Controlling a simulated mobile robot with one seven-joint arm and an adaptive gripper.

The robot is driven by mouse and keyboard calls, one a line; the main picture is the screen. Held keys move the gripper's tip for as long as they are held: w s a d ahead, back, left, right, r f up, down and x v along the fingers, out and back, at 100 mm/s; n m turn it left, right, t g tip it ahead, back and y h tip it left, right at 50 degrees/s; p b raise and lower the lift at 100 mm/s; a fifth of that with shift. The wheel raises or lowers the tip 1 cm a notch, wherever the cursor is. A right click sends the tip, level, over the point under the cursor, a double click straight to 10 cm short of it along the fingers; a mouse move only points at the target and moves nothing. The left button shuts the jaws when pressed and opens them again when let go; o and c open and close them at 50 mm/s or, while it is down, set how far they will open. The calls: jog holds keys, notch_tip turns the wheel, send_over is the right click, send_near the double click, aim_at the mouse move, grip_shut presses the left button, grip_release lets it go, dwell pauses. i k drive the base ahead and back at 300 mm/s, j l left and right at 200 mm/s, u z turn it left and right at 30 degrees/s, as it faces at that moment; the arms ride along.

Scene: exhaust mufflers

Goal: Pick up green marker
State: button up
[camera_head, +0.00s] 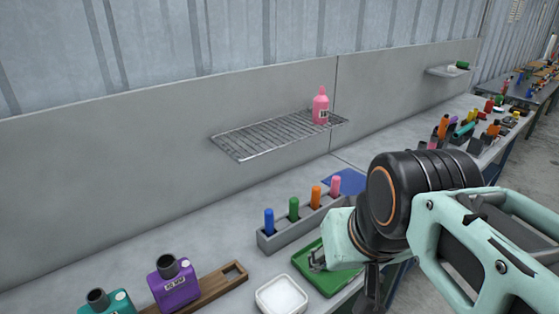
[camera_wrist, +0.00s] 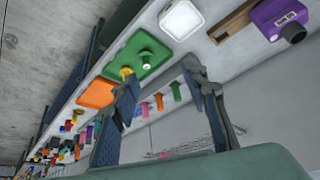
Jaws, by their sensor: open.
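The green marker (camera_head: 293,208) stands upright in a grey holder (camera_head: 272,246), between a blue marker (camera_head: 269,221) and an orange marker (camera_head: 315,196). A pink marker (camera_head: 335,185) stands at the holder's far end. My gripper (camera_head: 343,275) is open, to the right of the holder, above the green tray (camera_head: 312,273), and partly hides the tray. In the wrist view the green marker (camera_wrist: 175,90) shows between the spread fingers of my gripper (camera_wrist: 160,76), beyond them, beside the orange marker (camera_wrist: 159,102). Nothing is between the pads.
A wire shelf (camera_head: 270,136) with a pink bottle (camera_head: 320,107) hangs above. The bench behind the holder is mostly clear.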

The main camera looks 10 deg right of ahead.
aim_at(292, 215)
jog(key=u, duration=2.55)
jog(key=z, duration=2.55)
jog(key=i+l, duration=0.2)
jog(key=l, duration=0.15)
jog(key=i+l, duration=0.25)
jog(key=l, duration=0.15)
